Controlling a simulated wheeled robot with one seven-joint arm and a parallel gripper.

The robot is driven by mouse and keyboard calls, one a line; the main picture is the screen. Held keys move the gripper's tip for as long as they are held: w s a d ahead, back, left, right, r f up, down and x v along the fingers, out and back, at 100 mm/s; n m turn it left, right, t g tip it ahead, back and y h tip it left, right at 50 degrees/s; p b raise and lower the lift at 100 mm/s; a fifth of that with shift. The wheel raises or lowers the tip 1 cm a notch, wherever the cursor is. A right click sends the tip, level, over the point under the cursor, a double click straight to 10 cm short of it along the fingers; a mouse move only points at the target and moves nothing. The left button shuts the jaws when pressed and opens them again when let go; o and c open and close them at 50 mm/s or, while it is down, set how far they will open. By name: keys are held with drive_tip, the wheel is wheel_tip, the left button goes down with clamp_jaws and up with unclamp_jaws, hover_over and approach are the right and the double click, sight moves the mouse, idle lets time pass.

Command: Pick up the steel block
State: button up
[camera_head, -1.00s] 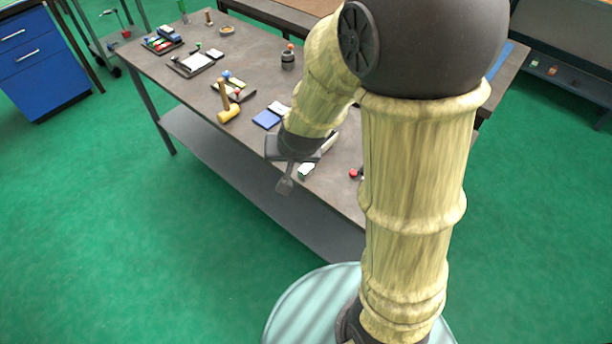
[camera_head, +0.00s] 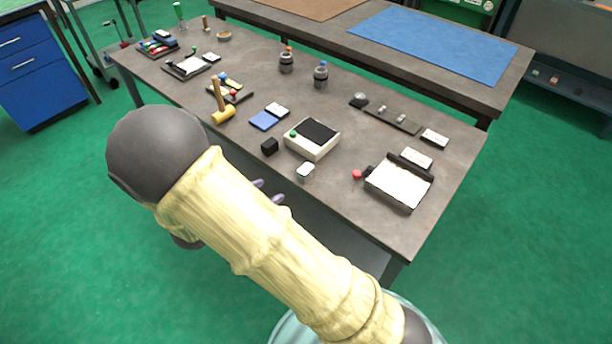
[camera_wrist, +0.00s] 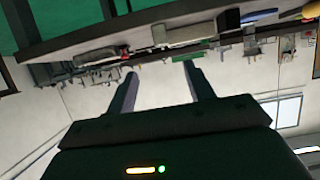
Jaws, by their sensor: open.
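A small block with a bright, shiny top (camera_head: 306,170) stands near the table's front edge; it looks like the steel block, though its metal is hard to confirm. A dark cube (camera_head: 269,147) stands to its left, and a pale box with a black top (camera_head: 312,139) is just behind. My gripper (camera_head: 268,191) is mostly hidden behind my arm; its fingertips show just left of and below the block, apart from it. In the wrist view my gripper (camera_wrist: 161,77) is open, with nothing between its fingers.
The grey table (camera_head: 330,205) also bears a white-topped tray (camera_head: 399,186) with a red knob at the right. A wooden mallet (camera_head: 219,103) and a blue pad (camera_head: 264,121) lie to the left. Two dark jars (camera_head: 321,75) stand at the back.

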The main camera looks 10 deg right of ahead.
sight(300, 175)
drive_tip(key=shift+w+d, duration=0.1)
drive_tip(key=x, duration=1.2)
drive_tip(key=shift+w+f, duration=0.1)
drive_tip(key=x, duration=0.5)
drive_tip(key=shift+f, duration=0.1)
idle(0.3)
clamp_jaws()
